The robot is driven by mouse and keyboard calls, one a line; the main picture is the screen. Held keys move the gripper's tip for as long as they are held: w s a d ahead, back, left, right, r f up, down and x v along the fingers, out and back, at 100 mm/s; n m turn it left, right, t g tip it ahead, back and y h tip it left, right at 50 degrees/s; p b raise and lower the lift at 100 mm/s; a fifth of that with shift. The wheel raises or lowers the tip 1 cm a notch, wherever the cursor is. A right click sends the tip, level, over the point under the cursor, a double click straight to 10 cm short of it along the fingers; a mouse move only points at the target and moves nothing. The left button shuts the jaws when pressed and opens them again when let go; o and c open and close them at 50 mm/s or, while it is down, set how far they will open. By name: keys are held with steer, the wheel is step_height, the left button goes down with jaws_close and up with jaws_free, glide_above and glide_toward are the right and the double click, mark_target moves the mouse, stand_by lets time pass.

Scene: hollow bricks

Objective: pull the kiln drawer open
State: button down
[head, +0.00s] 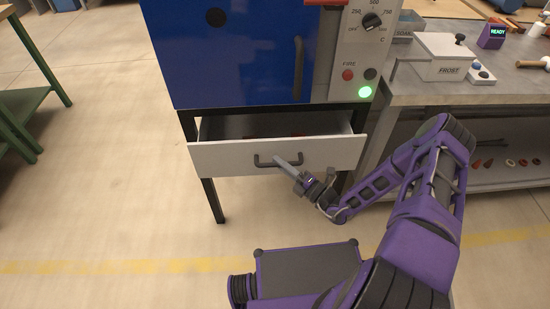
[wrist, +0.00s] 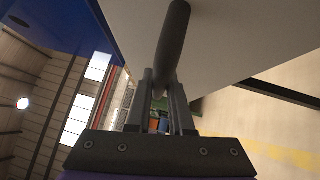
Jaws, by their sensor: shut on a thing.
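The kiln drawer (head: 230,158) has a white front and sits under the blue kiln (head: 235,50). It is partly open, and its dark inside shows above the front panel. Its dark bar handle (head: 264,161) is on the middle of the front. My gripper (head: 287,161) is at the right part of the handle. In the wrist view the handle (wrist: 174,45) runs up from between my two fingers (wrist: 160,100), which are shut on it. The drawer front (wrist: 235,40) fills the upper right of that view. The drawer's contents are mostly hidden.
A control panel (head: 365,50) with a dial and a lit green button is right of the kiln door. A green table (head: 25,100) is at the left. The floor before the drawer is clear.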

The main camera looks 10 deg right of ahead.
steer(key=s+p, duration=0.2)
steer(key=s, duration=1.3)
steer(key=shift+a, duration=0.2)
steer(key=c, duration=0.8)
jaws_free()
steer(key=b+v, duration=0.1)
steer(key=v, duration=1.6)
steer(key=shift+s, duration=0.2)
